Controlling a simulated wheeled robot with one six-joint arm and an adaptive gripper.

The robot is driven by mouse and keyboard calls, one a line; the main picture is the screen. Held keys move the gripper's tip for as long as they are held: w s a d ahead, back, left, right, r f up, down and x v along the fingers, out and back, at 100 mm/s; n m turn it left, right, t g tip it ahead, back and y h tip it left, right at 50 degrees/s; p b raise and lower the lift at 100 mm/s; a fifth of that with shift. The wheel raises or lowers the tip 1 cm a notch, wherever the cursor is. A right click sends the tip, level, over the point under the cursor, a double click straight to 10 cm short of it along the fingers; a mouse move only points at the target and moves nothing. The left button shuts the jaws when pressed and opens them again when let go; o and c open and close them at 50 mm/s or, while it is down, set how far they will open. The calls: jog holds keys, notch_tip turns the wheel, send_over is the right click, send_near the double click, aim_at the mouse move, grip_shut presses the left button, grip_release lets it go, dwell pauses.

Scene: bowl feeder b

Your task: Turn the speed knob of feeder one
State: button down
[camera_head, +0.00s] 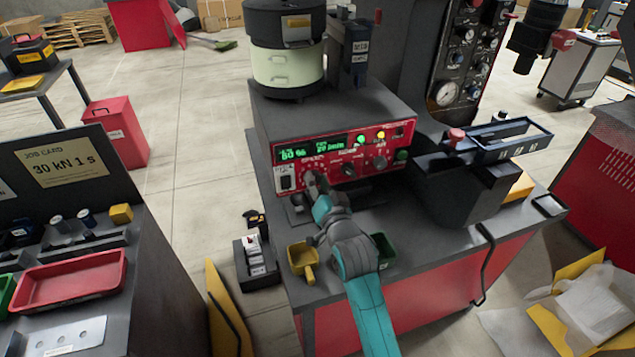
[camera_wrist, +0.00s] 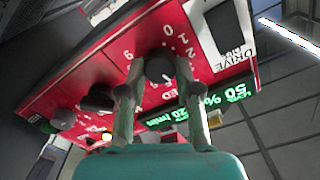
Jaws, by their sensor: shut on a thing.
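The control box of the feeder (camera_head: 337,148) has a red front panel with green displays, several dark knobs and lit buttons. My gripper (camera_head: 313,182) reaches the panel's lower left and hides most of the speed knob there. In the wrist view the dark round speed knob (camera_wrist: 158,68) sits inside a ring of white numbers, with part of the word SPEED below it. My gripper (camera_wrist: 154,80) has one finger on each side of the knob and is shut on it.
Another dark knob (camera_wrist: 98,98) is close beside one finger, and the DRIVE switch (camera_wrist: 222,28) is on the other side.

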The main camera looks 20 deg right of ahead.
jog(key=c, duration=0.8)
grip_release()
jog(key=s, duration=1.2)
jog(key=s+f+n, duration=0.1)
jog(key=s+f, duration=0.7)
jog(key=s, duration=0.3)
jog(key=s+f+n+g, duration=0.1)
jog(key=s+n+g, duration=0.2)
jog(key=s, duration=2.7)
jog(key=shift+s+a+f+n, duration=0.2)
jog(key=shift+f+n, duration=0.15)
jog(key=shift+n, duration=0.65)
